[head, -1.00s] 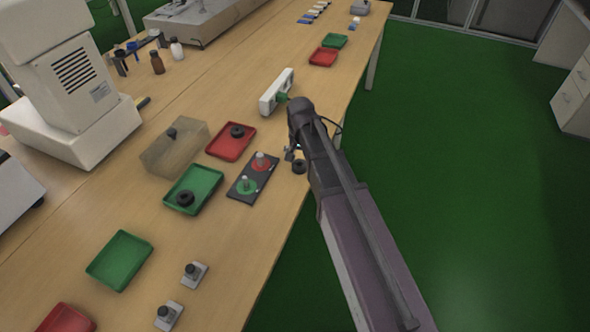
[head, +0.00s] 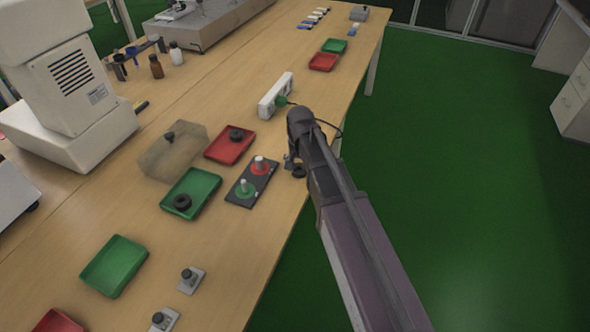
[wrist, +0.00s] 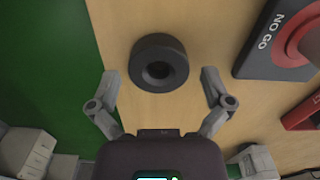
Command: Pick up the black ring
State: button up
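A black ring (head: 299,172) stands on the wooden table near its right edge, partly hidden by my gripper in the head view. In the wrist view the ring (wrist: 158,62) lies flat, its dark centre hole facing the camera. My gripper (wrist: 160,78) is open, with one finger to each side of the ring's near end. No finger visibly touches it. In the head view my gripper (head: 290,162) is low beside the ring, mostly hidden by the arm. Other black rings sit in a red tray (head: 219,154) and a green tray (head: 206,199).
A dark gauge plate (head: 238,201) with a green and a red disc and pegs lies left of the ring; its "NO GO" end (wrist: 270,62) shows in the wrist view. The table edge is close.

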jog(key=c, duration=0.9)
jog(key=shift+o, duration=0.2)
jog(key=shift+r, duration=0.1)
notch_tip(320, 180, up, 3)
jog(key=p, duration=0.3)
jog(key=shift+r, duration=0.1)
jog(key=s+d+p, duration=0.1)
jog(key=s+d, duration=0.2)
jog(key=s, duration=0.4)
jog(key=s+d+r+p, duration=0.1)
jog(key=s+d, duration=0.2)
jog(key=s, duration=0.4)
jog(key=shift+s+d+r, duration=0.2)
jog(key=shift+s+r, duration=0.1)
jog(key=shift+s, duration=0.1)
jog(key=shift+d, duration=0.1)
